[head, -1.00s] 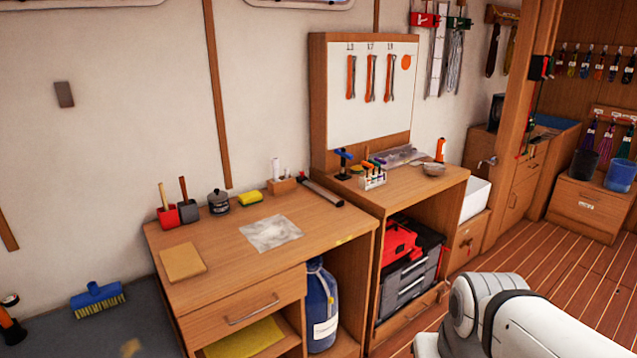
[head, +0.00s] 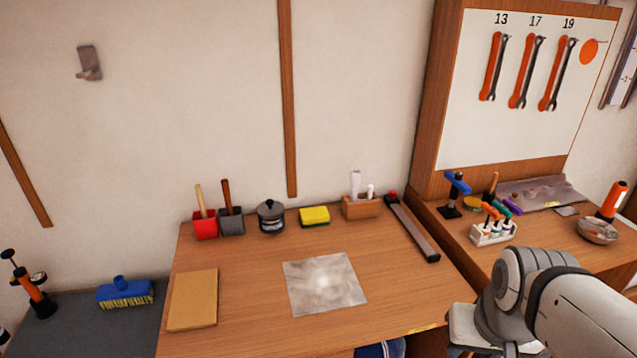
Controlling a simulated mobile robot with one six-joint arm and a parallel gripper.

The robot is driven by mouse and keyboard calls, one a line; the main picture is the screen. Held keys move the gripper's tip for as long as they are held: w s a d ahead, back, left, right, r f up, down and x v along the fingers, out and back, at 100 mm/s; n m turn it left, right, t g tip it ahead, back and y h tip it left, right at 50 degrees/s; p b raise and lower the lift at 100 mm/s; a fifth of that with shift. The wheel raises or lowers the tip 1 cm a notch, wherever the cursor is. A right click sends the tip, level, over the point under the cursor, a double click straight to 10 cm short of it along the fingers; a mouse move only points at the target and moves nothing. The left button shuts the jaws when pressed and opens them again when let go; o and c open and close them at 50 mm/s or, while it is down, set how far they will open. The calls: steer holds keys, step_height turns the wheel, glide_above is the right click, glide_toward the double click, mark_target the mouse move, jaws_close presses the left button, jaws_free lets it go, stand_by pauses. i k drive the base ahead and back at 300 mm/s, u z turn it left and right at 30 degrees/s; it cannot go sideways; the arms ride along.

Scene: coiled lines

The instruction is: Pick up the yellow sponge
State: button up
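The yellow sponge (head: 314,216) lies at the back of the wooden desk, near the wall. It is yellow with a dark edge along its lower side. It sits between a dark lidded pot (head: 271,217) and a small wooden holder (head: 361,206) with white tubes. Nothing covers it. My arm shows at the lower right, in front of the right-hand bench. I cannot make out my gripper's fingers in this view.
Red and grey holders (head: 205,224) stand left of the pot. A long dark tool (head: 413,228) lies at the right. The desk in front of the sponge is mostly clear.

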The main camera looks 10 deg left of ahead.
mark_target(317, 216)
steer(key=u, duration=0.3)
steer(key=i, duration=0.65)
steer(key=u, duration=0.45)
steer(key=k, duration=0.9)
steer(key=u, duration=0.15)
steer(key=i, duration=0.9)
steer(key=z, duration=0.05)
